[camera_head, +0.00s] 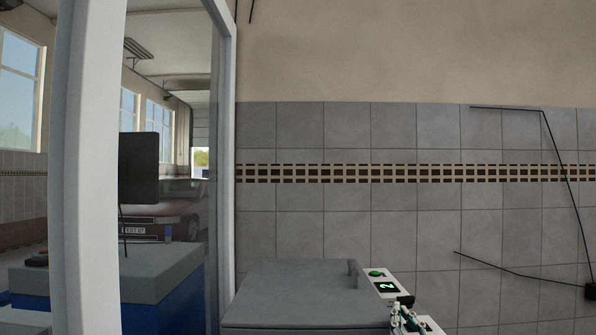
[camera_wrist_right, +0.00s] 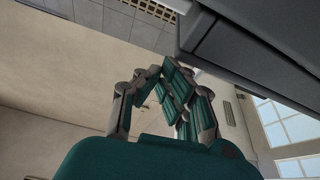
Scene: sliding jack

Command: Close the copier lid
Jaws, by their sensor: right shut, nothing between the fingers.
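The copier's grey lid (camera_head: 300,292) is at the bottom centre of the head view. It looks flat and roughly level, with a small upright handle (camera_head: 353,272) near its right edge. The bottom of the copier is out of frame, so I cannot tell whether a gap is left under the lid. My right gripper (camera_head: 405,320) is at the lid's right side, by the control panel, partly cut off by the frame. In the wrist view, the right gripper (camera_wrist_right: 172,82) is shut and empty, close to a dark grey slab (camera_wrist_right: 255,45); contact is unclear. My left gripper is not in view.
A control panel (camera_head: 380,287) with a green button and lit display adjoins the lid's right side. A tiled wall (camera_head: 420,220) stands behind. A pale window frame (camera_head: 90,170) is at left, with a blue-and-grey cabinet (camera_head: 165,285) and a car (camera_head: 175,210) beyond.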

